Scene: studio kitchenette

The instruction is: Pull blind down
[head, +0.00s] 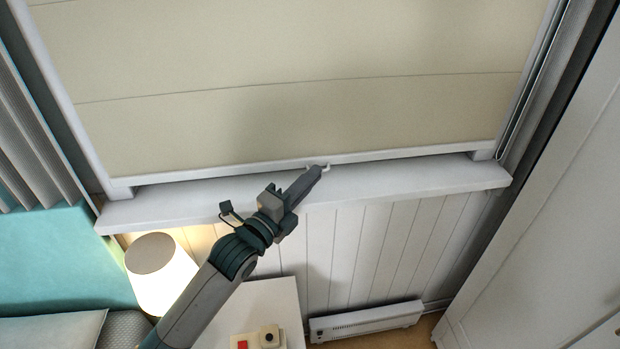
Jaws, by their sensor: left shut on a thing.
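The beige blind (290,85) covers the visible part of the window, and its bottom edge hangs just above the white sill. My left gripper (318,169) is at the middle of the blind's bottom edge. It is shut on a small light-coloured pull (326,167) there, which is mostly hidden by the fingers. My left arm reaches up to it from the lower left, in front of the sill. My right gripper is not in the head view.
The white window sill (400,187) juts out below the blind. A lit lamp (160,275) stands at the lower left beside a white table (265,305) with small items. A white heater (366,321) is low on the wall. A white cabinet (560,220) stands at the right.

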